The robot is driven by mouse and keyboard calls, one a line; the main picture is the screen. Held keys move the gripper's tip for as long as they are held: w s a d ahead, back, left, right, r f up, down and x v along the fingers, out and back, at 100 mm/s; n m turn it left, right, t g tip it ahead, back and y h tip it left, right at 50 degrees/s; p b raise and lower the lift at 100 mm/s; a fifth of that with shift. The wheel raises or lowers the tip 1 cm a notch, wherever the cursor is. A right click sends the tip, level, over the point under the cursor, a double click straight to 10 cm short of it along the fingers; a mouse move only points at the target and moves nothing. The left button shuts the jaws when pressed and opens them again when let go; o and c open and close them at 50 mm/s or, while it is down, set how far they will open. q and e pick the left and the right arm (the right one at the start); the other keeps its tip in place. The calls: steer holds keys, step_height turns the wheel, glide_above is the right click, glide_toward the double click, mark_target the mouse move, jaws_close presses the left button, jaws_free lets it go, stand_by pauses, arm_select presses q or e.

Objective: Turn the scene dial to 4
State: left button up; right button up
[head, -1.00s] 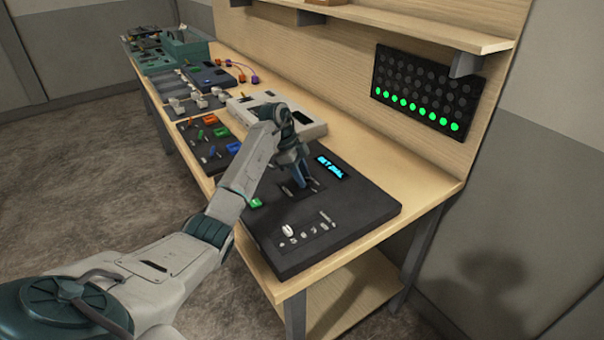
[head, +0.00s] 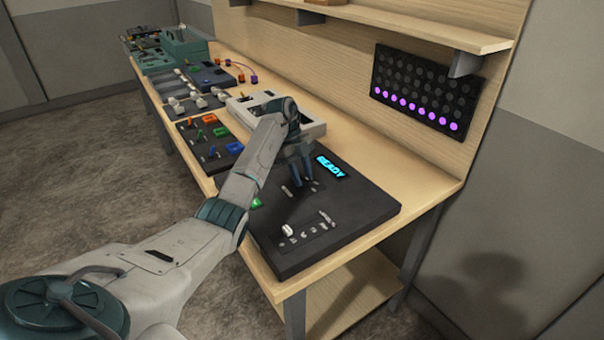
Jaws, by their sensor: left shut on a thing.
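The black console (head: 352,211) lies at the near end of the bench. Its small display (head: 331,167) reads "READY" in cyan. My left gripper (head: 304,178) points down onto the console just left of the display and is shut on the dial there. The fingers and wrist cover the dial, so its pointer and number cannot be read. The LED panel (head: 422,88) on the back board has its bottom row lit purple; its other lights are dark. My right gripper is not in view.
A white lever or knob (head: 287,230) and a green button (head: 256,203) are on the console's near part. A panel of coloured switches (head: 212,139), a pale box (head: 312,129) and more devices stand farther along the bench. A shelf (head: 400,24) overhangs the back.

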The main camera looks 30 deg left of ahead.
arm_select(q)
steer(key=shift+r, duration=0.1)
steer(key=o, duration=1)
steer(key=p+v, duration=0.7)
steer(key=v, duration=0.3)
steer(key=shift+a+r+p, duration=0.1)
steer(key=shift+r+p, duration=0.2)
steer(key=shift+r, duration=0.05)
